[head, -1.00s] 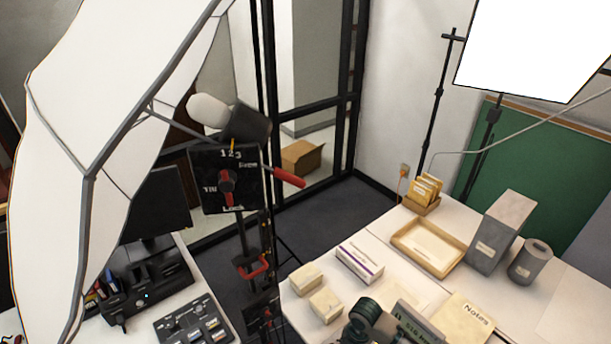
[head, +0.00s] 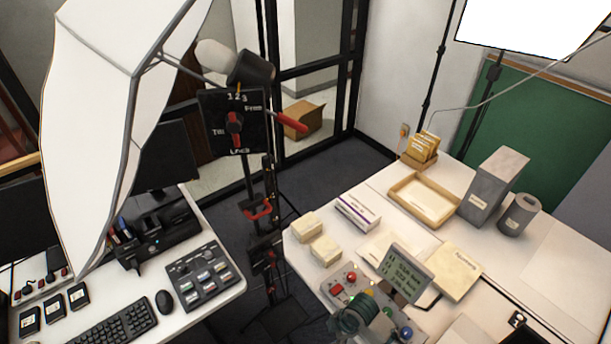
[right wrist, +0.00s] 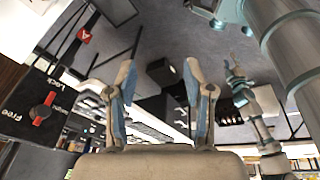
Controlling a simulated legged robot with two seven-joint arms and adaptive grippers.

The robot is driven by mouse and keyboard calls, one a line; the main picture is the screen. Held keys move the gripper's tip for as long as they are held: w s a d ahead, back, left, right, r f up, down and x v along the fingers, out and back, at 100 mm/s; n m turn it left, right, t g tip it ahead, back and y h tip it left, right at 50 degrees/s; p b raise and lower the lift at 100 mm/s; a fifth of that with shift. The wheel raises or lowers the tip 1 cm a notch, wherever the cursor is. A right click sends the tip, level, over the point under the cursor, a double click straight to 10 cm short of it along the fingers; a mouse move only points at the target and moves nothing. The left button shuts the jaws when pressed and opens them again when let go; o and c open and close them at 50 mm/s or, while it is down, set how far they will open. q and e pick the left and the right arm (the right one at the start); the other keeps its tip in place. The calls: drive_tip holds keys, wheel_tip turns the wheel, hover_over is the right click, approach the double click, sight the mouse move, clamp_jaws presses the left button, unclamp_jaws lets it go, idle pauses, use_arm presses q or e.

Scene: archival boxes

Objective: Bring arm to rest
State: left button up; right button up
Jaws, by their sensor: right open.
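My right gripper (right wrist: 160,75) shows in the right wrist view. Its two fingers stand wide apart and parallel, with blue-grey inner pads. Nothing is between the fingers; only the room behind shows in the gap. A black panel (right wrist: 40,105) marked Lock and Free, with a red knob, is to the left of the fingers. Jointed pale links and a thick grey-green tube show at the right; I cannot tell which part they belong to.
The right table holds small cream boxes (head: 326,250), a wooden tray (head: 404,192), a grey box (head: 494,187) and a control box (head: 338,289). The left desk holds a keyboard (head: 115,325) and button panel (head: 205,277). A light stand with a lever panel (head: 235,140) stands between.

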drive_tip(key=s+d+m+t+h, duration=0.3)
drive_tip(key=s+d+m, duration=1.05)
drive_tip(key=m, duration=0.45)
wheel_tip(320, 180, down, 28)
drive_tip(key=s+f+g+b, duration=0.1)
drive_tip(key=s+g+b, duration=0.1)
drive_tip(key=s+b, duration=0.1)
use_arm(q)
drive_tip(key=f, duration=0.1)
drive_tip(key=f+b, duration=0.1)
drive_tip(key=f, duration=0.1)
drive_tip(key=f+b, duration=0.1)
drive_tip(key=shift+s+f, duration=0.4)
use_arm(e)
drive_tip(key=s+d+f, duration=0.2)
drive_tip(key=s+f, duration=1.5)
drive_tip(key=f, duration=0.1)
drive_tip(key=shift+s+d+n+g, duration=0.15)
drive_tip(key=shift+n+g, duration=0.25)
